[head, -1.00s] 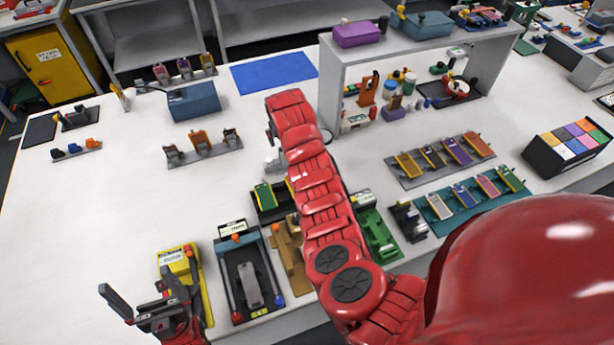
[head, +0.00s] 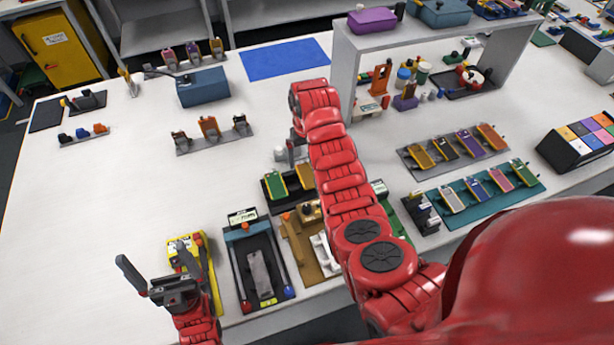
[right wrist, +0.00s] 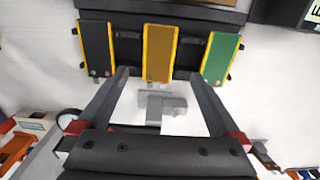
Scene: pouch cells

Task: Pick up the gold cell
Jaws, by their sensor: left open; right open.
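A gold cell (right wrist: 159,52) with yellow side edges stands in the middle of a dark rack (right wrist: 195,8) in the right wrist view. A dark cell is left of it and a green cell (right wrist: 221,58) right of it. In the head view the gold cell (head: 305,177) shows partly beside my right arm. My right gripper (right wrist: 160,80) is open; its fingertips are spread either side of the gold cell's lower end, with no visible grip on it. In the head view my arm largely hides this gripper. My left gripper (head: 158,262) is open and empty over the front left.
A black tray (head: 242,258) with a silver cell and a brown fixture (head: 296,240) stand in front of the rack. A yellow device (head: 190,245) is by my left gripper. Racks with coloured cells (head: 525,192) lie to the right.

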